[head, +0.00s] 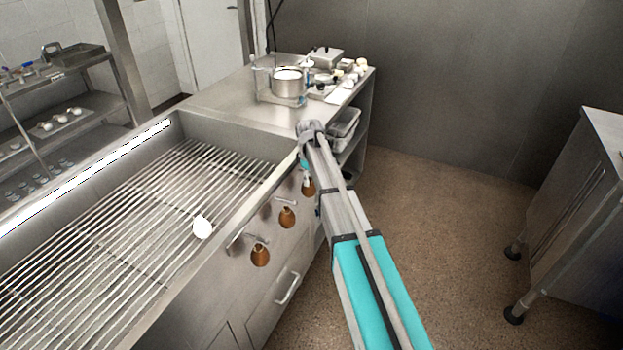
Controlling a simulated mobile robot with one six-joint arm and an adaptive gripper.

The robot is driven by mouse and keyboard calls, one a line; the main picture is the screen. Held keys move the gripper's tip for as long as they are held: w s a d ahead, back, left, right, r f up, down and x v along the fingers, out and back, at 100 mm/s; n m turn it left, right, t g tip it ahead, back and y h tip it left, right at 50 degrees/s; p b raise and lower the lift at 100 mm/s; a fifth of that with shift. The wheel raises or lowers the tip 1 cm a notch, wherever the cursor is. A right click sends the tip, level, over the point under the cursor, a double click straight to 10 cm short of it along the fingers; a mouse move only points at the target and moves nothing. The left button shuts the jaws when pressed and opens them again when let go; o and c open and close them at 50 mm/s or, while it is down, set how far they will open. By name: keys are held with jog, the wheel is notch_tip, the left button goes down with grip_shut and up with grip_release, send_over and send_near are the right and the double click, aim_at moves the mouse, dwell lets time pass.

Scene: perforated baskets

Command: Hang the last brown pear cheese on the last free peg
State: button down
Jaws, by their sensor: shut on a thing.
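My gripper (306,174) is at the front face of the steel counter, below its top edge, and partly hidden by my arm. It is shut on a brown pear cheese (308,187), which hangs upright just below the fingers. I cannot tell whether this cheese touches a peg, as any peg there is hidden. Two more brown pear cheeses hang in a row along the same face: a middle one (287,217) and a nearer one (260,256), each below a small metal peg. A white pear-shaped cheese (202,227) rests on the slatted rack.
The slatted rack (150,220) fills the sunken counter at left. A pot (287,82) and small items stand on the far counter. Trays (345,122) sit on the shelf below. A drawer handle (288,288) sticks out below the pegs. The floor at right is clear up to a steel table (590,210).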

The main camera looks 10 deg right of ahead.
dwell(0.3)
jog(key=shift+c, duration=0.5)
grip_release()
jog(key=shift+r, duration=0.15)
